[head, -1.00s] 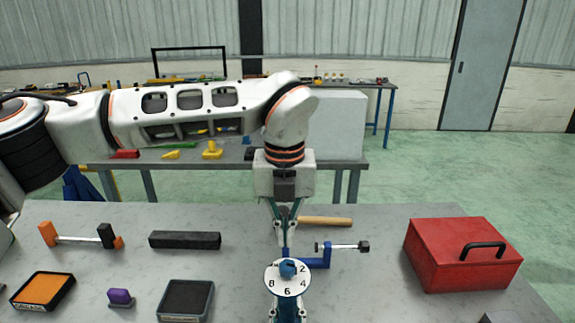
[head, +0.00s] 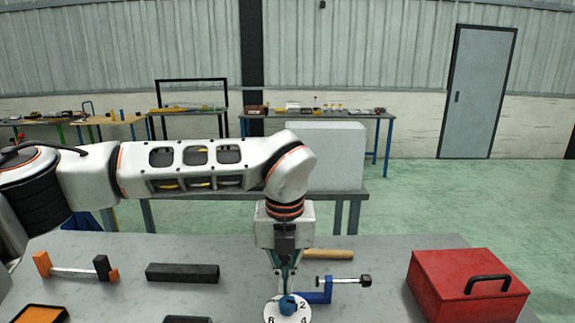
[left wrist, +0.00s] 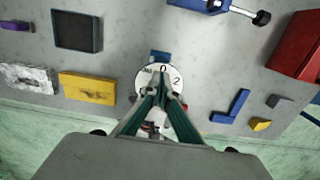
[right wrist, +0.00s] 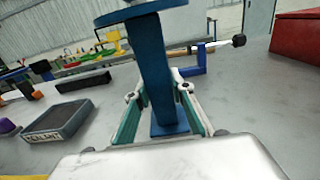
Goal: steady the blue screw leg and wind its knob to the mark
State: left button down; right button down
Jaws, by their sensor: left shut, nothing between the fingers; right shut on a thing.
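The blue screw leg (right wrist: 160,70) stands upright in the right wrist view, a blue post with a round plate on top. My right gripper (right wrist: 160,98) is shut on the post, a finger on each side. The white numbered dial (head: 273,312) on its top is cut by the lower edge of the head view. The blue knob (head: 288,305) sits at the dial's middle. My left gripper (head: 286,290) points down just above the knob, shut and empty; I cannot tell whether it touches. In the left wrist view its fingers hide the knob and part of the dial (left wrist: 148,76).
A blue clamp (head: 325,292) and a wooden handle (head: 330,255) lie close behind the leg. A red box (head: 468,285) is at the right. A dark bar (head: 183,273) and an orange-ended clamp (head: 75,271) lie at the left. The table between them is clear.

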pick_arm(q)
jog(key=shift+s+d, duration=0.1)
jog(key=shift+s, duration=0.65)
pick_arm(e)
jog(key=shift+f, duration=0.15)
pick_arm(q)
jog(key=shift+d+f, duration=0.1)
jog(key=shift+d, duration=0.2)
dwell(0.5)
jog(key=shift+w, duration=0.15)
jog(key=shift+w, duration=0.35)
pick_arm(e)
jog(key=shift+f, duration=0.1)
pick_arm(q)
jog(key=shift+r, duration=0.3)
notch_tip(320, 180, up, 6)
jog(key=shift+f, duration=0.2)
pick_arm(e)
jog(key=c, duration=1.4)
grip_release()
jog(key=shift+c, duration=0.2)
